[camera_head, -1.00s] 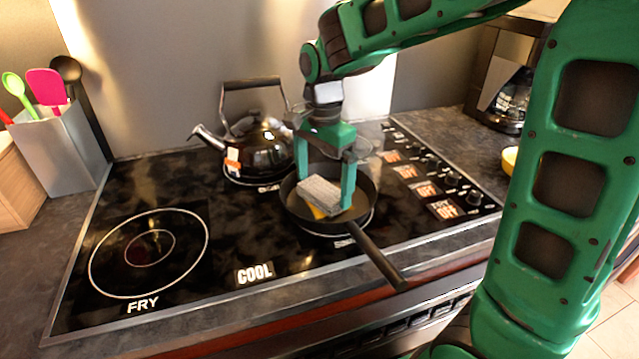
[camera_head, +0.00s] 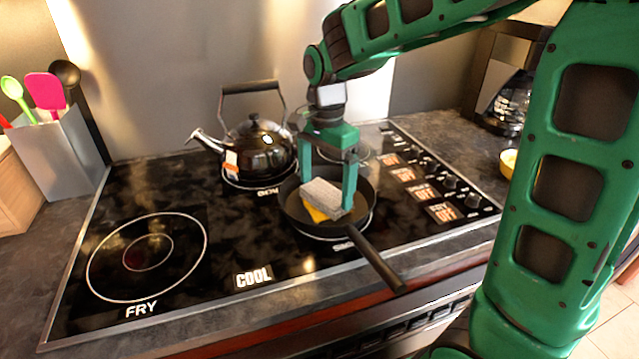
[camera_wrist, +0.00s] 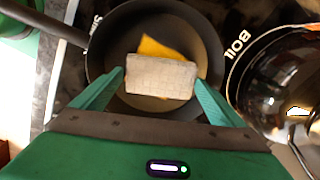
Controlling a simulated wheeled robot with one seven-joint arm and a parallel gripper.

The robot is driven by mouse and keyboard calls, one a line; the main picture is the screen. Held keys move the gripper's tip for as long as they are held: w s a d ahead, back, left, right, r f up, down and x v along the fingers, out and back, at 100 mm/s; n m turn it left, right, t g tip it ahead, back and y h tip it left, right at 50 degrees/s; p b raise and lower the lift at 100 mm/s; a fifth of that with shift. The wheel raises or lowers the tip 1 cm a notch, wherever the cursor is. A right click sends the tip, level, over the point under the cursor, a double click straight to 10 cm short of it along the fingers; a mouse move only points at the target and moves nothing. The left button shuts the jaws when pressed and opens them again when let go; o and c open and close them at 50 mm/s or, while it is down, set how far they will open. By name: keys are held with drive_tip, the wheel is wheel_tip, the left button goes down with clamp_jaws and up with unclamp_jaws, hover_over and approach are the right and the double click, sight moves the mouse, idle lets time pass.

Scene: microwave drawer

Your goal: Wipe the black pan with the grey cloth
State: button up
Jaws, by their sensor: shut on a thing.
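The black pan (camera_head: 358,191) sits on the front right part of the stovetop, its handle pointing to the lower right. The folded grey cloth (camera_head: 324,194) is between the fingers of my gripper (camera_head: 328,200), which is shut on it. The cloth is inside the pan, low over a yellow-orange patch (camera_head: 313,212) on the pan's floor. In the wrist view the grey cloth (camera_wrist: 160,77) spans the two fingertips, and the patch (camera_wrist: 158,48) shows beyond it. I cannot tell whether the cloth touches the pan's floor.
A shiny black kettle (camera_head: 255,150) stands behind and left of the pan, close to my gripper. A grey utensil holder (camera_head: 58,155) is at the far left. A coffee maker (camera_head: 505,90) stands at the back right. The left burner (camera_head: 147,255) is clear.

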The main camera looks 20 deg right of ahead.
drive_tip(key=shift+d, duration=0.95)
drive_tip(key=shift+a+f, duration=0.1)
drive_tip(key=shift+a, duration=1.35)
drive_tip(key=shift+d, duration=0.15)
drive_tip(key=shift+d, duration=1.3)
drive_tip(key=shift+a+r, duration=0.2)
drive_tip(key=shift+a, duration=1.2)
drive_tip(key=shift+d+f, duration=0.15)
drive_tip(key=shift+d, duration=1.25)
drive_tip(key=shift+r, duration=0.35)
